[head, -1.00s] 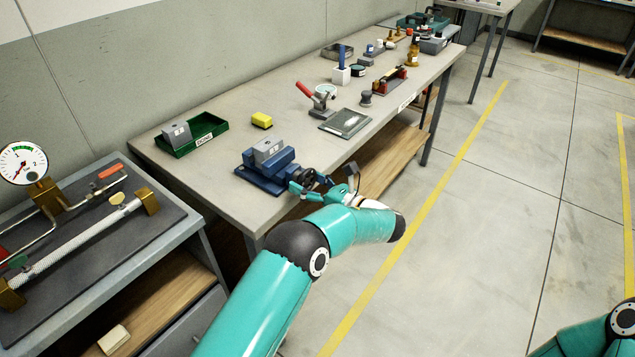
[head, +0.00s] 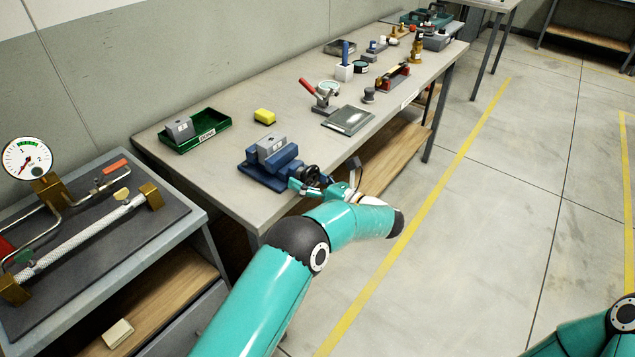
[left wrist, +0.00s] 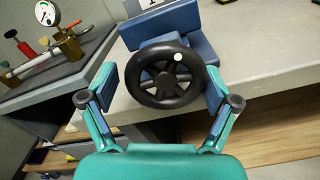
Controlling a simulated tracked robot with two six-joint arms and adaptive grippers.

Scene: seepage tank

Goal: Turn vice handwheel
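The blue vice (head: 262,176) sits at the near edge of the workbench, with a grey block (head: 270,146) in its jaws. Its black handwheel (head: 309,174) faces the bench front. In the left wrist view the handwheel (left wrist: 166,92) shows its spokes and a pale knob at upper right. My left gripper (head: 319,185) is at the handwheel. In the left wrist view its fingers (left wrist: 161,87) stand either side of the rim, with a gap at the left; the right finger is very close, and contact there is unclear. My right gripper is out of view.
A red-handled clamp (head: 320,96) and a dark plate (head: 348,120) are farther along. A gauge rig (head: 80,215) stands left. The floor at right is clear.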

